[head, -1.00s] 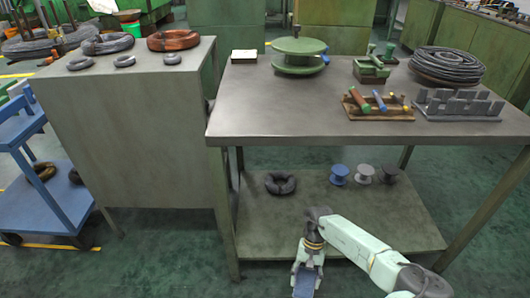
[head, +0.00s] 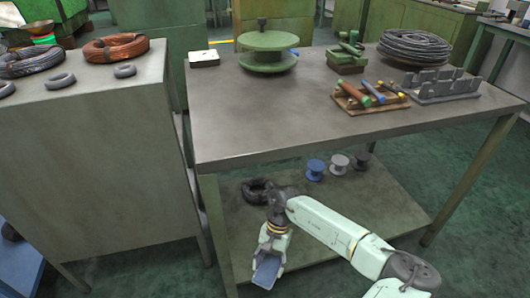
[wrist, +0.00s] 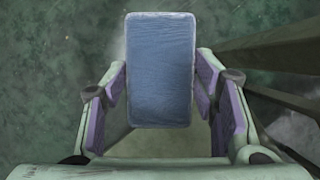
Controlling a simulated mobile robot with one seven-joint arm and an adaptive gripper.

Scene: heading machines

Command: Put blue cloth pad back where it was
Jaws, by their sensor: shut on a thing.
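The blue cloth pad (wrist: 160,68) is a flat rounded rectangle held between the two purple-lined fingers of my gripper (wrist: 160,95) in the wrist view. In the head view the pad (head: 266,272) hangs at the end of my gripper (head: 270,255), low in front of the workbench's lower shelf. My gripper is shut on the pad, and green floor lies below it in the wrist view. The place where the pad lay before cannot be told from these frames.
The workbench top (head: 260,115) has a clear left front area. On it are a green reel (head: 267,62), a small white block (head: 204,58), a tool rack (head: 370,97) and a cable coil (head: 414,46). A cabinet (head: 90,170) with wire coils stands at left. Spools (head: 315,170) sit on the lower shelf.

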